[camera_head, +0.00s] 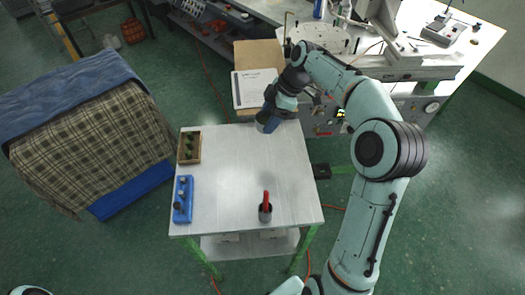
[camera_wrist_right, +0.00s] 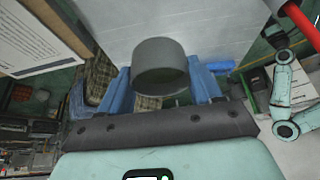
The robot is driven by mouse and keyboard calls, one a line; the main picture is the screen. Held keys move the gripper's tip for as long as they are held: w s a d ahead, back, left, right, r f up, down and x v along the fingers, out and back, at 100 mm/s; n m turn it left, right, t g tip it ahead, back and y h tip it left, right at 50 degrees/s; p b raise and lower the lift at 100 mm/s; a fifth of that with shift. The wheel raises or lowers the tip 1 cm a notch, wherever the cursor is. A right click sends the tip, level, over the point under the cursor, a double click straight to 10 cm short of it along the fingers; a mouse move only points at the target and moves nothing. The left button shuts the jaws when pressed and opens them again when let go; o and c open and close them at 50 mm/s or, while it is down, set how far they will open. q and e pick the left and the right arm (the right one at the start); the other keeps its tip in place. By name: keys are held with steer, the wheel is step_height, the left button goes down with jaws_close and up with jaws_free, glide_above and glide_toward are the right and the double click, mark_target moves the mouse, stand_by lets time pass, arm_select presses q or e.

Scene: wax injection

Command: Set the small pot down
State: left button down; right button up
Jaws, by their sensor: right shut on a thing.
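The small pot (camera_wrist_right: 160,62) is a dark grey cylinder between the two blue fingers of my right gripper (camera_wrist_right: 160,88) in the wrist view. My right gripper is shut on it. In the head view this gripper (camera_head: 269,124) is at the far right corner of the white table (camera_head: 240,165). Only a little of the small pot (camera_head: 261,127) shows there, beside the blue finger. I cannot tell whether its base touches the tabletop. My left gripper is not in view.
A dark pot with a red-handled thing (camera_head: 265,208) stands near the table's front right. A wooden box (camera_head: 189,147) and a blue rack (camera_head: 183,200) line the left edge. The table's middle is clear. A cardboard box (camera_head: 256,58) and a machine bench (camera_head: 400,97) lie beyond.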

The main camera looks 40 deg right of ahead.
step_height(320, 180, down, 14)
steer(key=shift+b, duration=0.35)
steer(key=shift+f, duration=0.2)
steer(key=o, duration=1.4)
steer(key=shift+r, duration=0.1)
steer(key=shift+r, duration=0.3)
steer(key=v, duration=1.1)
steer(key=shift+s+d+r, duration=0.15)
steer(key=shift+s+r, duration=0.05)
steer(key=shift+r, duration=0.1)
